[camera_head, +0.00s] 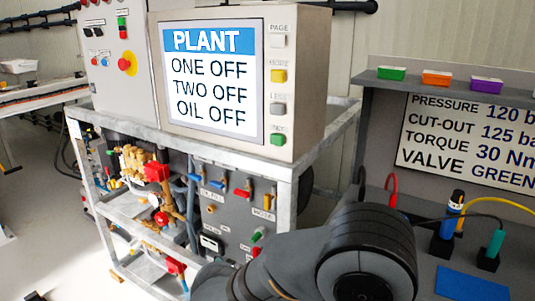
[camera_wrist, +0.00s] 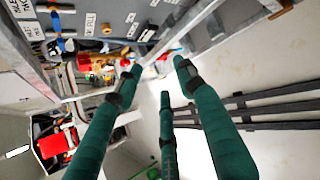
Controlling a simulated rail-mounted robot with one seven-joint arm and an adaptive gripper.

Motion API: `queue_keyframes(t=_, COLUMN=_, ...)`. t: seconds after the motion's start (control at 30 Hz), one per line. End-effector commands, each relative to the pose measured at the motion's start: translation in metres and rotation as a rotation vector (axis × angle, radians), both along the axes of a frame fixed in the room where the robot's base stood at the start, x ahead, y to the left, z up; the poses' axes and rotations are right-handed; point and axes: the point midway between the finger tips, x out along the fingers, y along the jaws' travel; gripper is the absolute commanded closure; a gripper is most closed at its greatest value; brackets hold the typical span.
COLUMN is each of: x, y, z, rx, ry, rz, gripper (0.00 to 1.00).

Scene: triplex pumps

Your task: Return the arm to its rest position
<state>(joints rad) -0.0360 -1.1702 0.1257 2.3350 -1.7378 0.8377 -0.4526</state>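My gripper (camera_wrist: 160,75) shows in the wrist view as three long green fingers with dark joints. The fingertips are apart and nothing is between them, so it is open and empty. Behind the fingers are the pump frame, with red and yellow fittings, and a pale floor or wall. In the head view a dark grey, rounded part of my arm (camera_head: 365,255) fills the lower middle, in front of the frame and bench. My gripper is not visible in that view.
A metal pump frame (camera_head: 232,157) carries a screen (camera_head: 212,82) reading "PLANT" and a control box (camera_head: 118,60). At right, a grey bench holds a blue mat (camera_head: 470,283) and upright tools; a shelf above it (camera_head: 415,87) holds green, orange and purple bins. Open floor lies left.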

Motion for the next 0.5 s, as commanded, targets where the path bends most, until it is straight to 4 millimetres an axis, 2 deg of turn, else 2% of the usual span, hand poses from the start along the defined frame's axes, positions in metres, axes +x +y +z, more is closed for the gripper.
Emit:
queue_keyframes(t=0.1, x=0.010, y=-0.025, z=0.003, rx=0.016, ry=-0.006, rz=-0.037, gripper=0.61)
queue_keyframes(t=0.3, x=0.025, y=-0.061, z=0.002, rx=0.018, ry=-0.009, rz=-0.100, gripper=0.61)
queue_keyframes(t=0.5, x=0.034, y=-0.084, z=0.001, rx=0.018, ry=-0.008, rz=-0.145, gripper=0.61)
